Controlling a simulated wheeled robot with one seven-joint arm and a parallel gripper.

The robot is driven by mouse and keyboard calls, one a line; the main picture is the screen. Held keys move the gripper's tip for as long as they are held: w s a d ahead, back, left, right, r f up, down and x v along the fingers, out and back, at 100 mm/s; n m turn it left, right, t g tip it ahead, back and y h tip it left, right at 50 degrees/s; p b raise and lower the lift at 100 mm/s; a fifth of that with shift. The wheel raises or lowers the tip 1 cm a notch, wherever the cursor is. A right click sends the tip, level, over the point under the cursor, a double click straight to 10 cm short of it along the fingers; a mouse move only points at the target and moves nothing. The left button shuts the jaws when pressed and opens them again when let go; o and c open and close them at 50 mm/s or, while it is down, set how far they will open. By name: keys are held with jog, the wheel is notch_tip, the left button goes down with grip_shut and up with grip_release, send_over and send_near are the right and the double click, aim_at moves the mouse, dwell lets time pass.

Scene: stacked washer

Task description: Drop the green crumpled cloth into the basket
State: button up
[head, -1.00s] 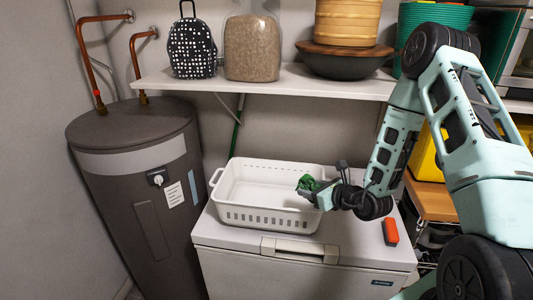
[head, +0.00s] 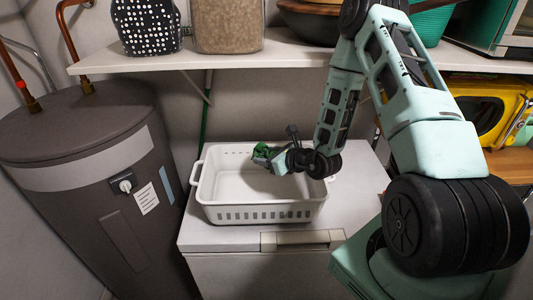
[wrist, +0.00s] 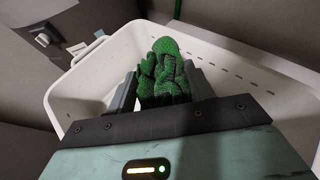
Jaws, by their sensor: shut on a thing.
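The green crumpled cloth (head: 263,150) is held between the fingers of my gripper (head: 270,157), which is shut on it. In the wrist view the cloth (wrist: 166,72) bulges up between the two grey fingers of my gripper (wrist: 163,88). The white basket (head: 262,214) stands on the white chest lid, with slotted sides and handles. My gripper and the cloth are over the inside of the basket, toward its back half. In the wrist view the basket's rim (wrist: 82,70) surrounds the cloth. The visible basket floor looks empty.
The chest (head: 205,238) has free lid space right of the basket. A grey water heater (head: 85,150) stands at left. A shelf (head: 225,58) with a dotted backpack (head: 146,25) and bowls runs above and behind. A yellow item (head: 490,105) is at right.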

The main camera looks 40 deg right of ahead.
jog(key=shift+f+b, duration=0.75)
jog(key=shift+f, duration=0.8)
jog(key=o, duration=1.1)
jog(key=shift+s+d+r, duration=0.15)
jog(key=shift+s+r, duration=0.05)
jog(key=shift+s, duration=0.25)
jog(key=p+v, duration=1)
jog(key=v, duration=0.6)
jog(key=shift+s, duration=0.25)
